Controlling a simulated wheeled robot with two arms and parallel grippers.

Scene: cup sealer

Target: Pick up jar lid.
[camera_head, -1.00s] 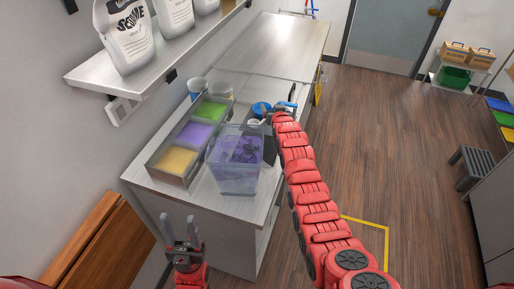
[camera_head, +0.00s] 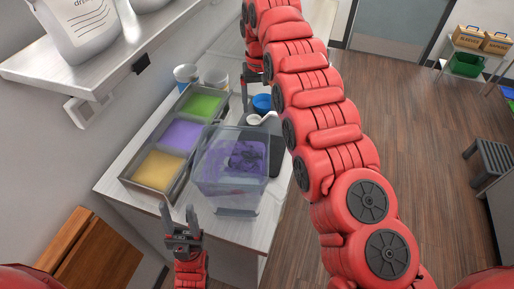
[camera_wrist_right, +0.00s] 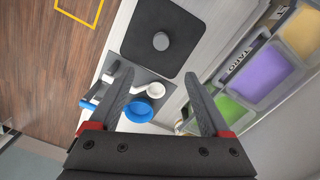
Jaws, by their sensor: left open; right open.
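The jar lid is a dark, rounded square plate with a round knob in its middle; it shows whole in the right wrist view (camera_wrist_right: 135,32). In the head view part of the lid (camera_head: 276,158) shows beside the clear jar (camera_head: 215,188) of purple contents. My right gripper is open and empty in the right wrist view (camera_wrist_right: 158,78), its fingertips pointing towards the lid's near edge, apart from it. In the head view it hangs above the counter beyond the jar (camera_head: 255,97), partly hidden by my arm. My left gripper (camera_head: 178,212) is open and empty before the counter.
A tray of yellow, purple and green tubs (camera_head: 157,170) stands left of the jar. Cups (camera_head: 186,75) stand behind. A shelf (camera_head: 105,65) overhangs the left.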

